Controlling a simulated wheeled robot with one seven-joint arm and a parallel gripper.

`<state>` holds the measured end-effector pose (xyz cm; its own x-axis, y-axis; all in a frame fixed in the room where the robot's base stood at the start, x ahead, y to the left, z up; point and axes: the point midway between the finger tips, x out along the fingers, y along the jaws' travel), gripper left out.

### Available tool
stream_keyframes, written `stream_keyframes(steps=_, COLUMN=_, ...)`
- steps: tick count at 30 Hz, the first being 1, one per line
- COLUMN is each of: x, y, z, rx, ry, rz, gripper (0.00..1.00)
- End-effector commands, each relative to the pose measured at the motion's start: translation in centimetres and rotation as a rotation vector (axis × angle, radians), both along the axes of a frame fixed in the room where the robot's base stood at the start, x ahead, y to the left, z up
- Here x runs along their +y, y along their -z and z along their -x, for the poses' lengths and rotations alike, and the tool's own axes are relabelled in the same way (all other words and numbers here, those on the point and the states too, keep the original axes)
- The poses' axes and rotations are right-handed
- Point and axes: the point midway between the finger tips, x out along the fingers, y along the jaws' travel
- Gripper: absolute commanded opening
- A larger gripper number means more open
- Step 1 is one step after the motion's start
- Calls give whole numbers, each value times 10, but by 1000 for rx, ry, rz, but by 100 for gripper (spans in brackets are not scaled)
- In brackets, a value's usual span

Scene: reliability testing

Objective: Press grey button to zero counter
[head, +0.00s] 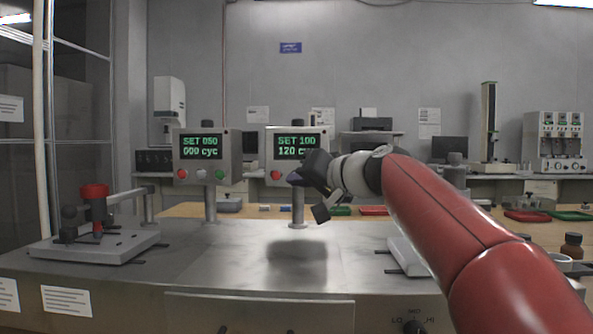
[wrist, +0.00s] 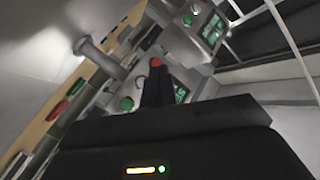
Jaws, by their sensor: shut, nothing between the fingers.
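Two counter boxes stand on posts. The right counter (head: 285,143) reads "SET 100, 120 cyc", its last letters covered by my gripper. Its red button (head: 276,175) shows in the head view; its green button (wrist: 127,103) shows in the wrist view. The grey button between them is largely hidden by my fingers. The left counter (head: 195,158) reads "SET 050, 000 cyc" and has a grey button (head: 201,175) between red and green ones. My gripper (head: 295,179) is shut and empty, in front of the right counter's button row; it also shows in the wrist view (wrist: 155,70). Contact cannot be told.
A steel bench top (head: 235,250) lies below, clear in the middle. A test rig with a red cylinder (head: 95,191) stands at left. Another pale rig base (head: 405,253) is partly behind my arm. Coloured trays (head: 373,210) lie on the wooden table behind.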

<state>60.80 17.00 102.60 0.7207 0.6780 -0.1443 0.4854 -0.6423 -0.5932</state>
Motion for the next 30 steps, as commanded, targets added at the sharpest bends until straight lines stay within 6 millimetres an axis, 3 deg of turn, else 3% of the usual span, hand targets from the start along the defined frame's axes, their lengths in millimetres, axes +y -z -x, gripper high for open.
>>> stream_keyframes(steps=6, x=-1, y=-3, z=-31, rx=3, ry=-2, rz=-2, gripper=0)
stream_keyframes(steps=12, x=-1, y=-1, z=-47, rx=1, ry=-1, rz=-1, gripper=0)
stream_keyframes(steps=30, x=-2, y=0, z=-50, rx=0, ry=-1, rz=0, gripper=0)
